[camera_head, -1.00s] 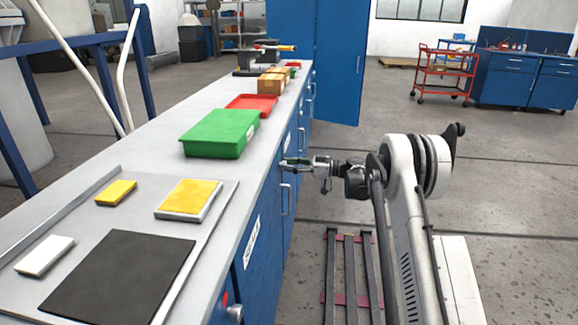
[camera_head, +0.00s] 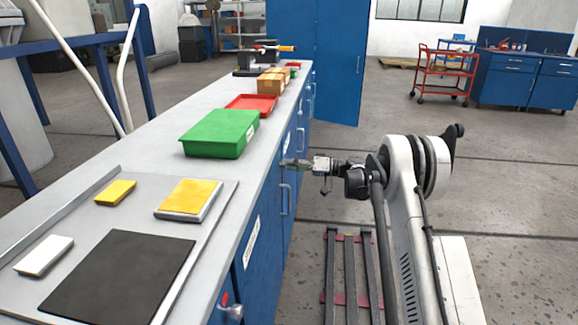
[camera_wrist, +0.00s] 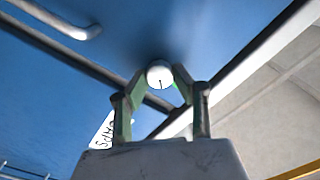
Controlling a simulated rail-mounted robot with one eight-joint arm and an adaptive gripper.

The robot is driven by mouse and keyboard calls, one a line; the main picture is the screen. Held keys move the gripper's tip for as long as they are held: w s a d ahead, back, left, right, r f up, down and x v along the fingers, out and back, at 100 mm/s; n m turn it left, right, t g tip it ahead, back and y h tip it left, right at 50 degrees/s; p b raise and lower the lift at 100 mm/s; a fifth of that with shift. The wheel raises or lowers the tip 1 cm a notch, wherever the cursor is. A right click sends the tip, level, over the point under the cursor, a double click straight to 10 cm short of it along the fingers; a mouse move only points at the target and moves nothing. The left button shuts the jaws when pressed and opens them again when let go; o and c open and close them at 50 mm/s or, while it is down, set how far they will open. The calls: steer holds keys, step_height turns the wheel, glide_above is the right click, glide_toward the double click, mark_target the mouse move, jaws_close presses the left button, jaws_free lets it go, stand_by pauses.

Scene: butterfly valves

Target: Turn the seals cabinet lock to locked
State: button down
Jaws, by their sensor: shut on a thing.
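My gripper (camera_head: 286,163) reaches left to the front of the blue cabinets under the bench, just below the bench-top edge. In the wrist view, its two green-tipped fingers are shut on a small round silver lock (camera_wrist: 160,73) with a short dark slot line pointing down in the picture. The lock stands out from a blue cabinet face (camera_wrist: 205,45). A white label (camera_wrist: 102,130) shows beside the left finger, its lettering too turned and partly covered to read. In the head view the lock is hidden by the fingers.
A door handle (camera_head: 285,199) is just below my gripper; one also shows in the wrist view (camera_wrist: 60,20). A green tray (camera_head: 220,134), red tray (camera_head: 251,104) and boxes (camera_head: 271,81) stand on the bench. A tall blue cabinet (camera_head: 340,65) is beyond.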

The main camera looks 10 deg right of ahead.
steer(key=m, duration=0.4)
steer(key=shift+m, duration=0.3)
steer(key=m, duration=0.4)
steer(key=shift+f, duration=0.1)
steer(key=shift+m, duration=0.3)
steer(key=c, duration=1.4)
jaws_free()
steer(key=v, duration=1.2)
steer(key=shift+w, duration=0.1)
